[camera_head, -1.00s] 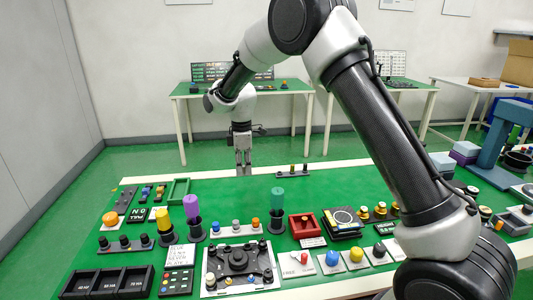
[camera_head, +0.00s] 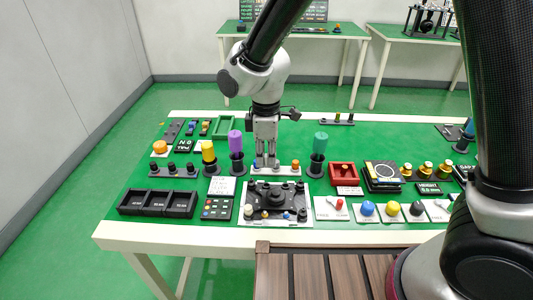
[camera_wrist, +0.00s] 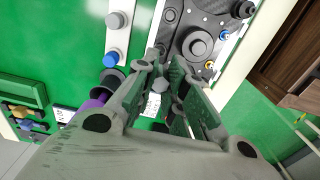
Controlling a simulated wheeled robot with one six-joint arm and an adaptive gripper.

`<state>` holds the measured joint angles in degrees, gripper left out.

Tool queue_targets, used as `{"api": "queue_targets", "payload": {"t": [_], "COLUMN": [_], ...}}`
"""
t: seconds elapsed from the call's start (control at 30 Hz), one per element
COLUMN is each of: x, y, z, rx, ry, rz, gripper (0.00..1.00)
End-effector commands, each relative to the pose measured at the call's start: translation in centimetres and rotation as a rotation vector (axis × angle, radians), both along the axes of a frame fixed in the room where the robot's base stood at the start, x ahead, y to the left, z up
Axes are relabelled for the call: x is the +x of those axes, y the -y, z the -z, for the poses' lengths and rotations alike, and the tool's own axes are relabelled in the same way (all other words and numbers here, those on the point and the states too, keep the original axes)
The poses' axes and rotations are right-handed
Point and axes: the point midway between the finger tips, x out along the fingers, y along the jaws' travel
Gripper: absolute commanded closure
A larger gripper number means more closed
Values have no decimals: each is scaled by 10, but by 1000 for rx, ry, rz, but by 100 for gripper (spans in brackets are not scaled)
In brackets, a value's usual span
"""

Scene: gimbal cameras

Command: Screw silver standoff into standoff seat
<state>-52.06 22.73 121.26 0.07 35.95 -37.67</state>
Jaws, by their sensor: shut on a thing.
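My gripper (camera_head: 265,164) points straight down over the far edge of the black fixture plate (camera_head: 303,188) and the white strip behind it. In the wrist view its fingers (camera_wrist: 165,90) are closed around a small light-grey hexagonal piece, the silver standoff (camera_wrist: 160,84). The white strip (camera_wrist: 119,38) carries a blue standoff (camera_wrist: 112,57) and a grey one (camera_wrist: 115,20); its orange one shows in the head view (camera_head: 296,168). The fixture (camera_wrist: 197,43) has a round black hub and several dark posts. I cannot tell which is the standoff seat, or whether the held piece touches anything.
Black bins (camera_head: 157,203) are at the front left, a red tray (camera_head: 343,174) to the right.

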Motion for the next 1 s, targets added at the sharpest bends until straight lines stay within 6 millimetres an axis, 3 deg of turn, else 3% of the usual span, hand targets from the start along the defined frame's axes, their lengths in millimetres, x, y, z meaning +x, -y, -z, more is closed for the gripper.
{"api": "queue_targets", "payload": {"t": [0.6, 1.0], "x": [0, 0], "y": [0, 0], "z": [48, 58], "rx": [-2, 0], "ry": [-1, 0], "rz": [-1, -1], "gripper": [100, 100]}}
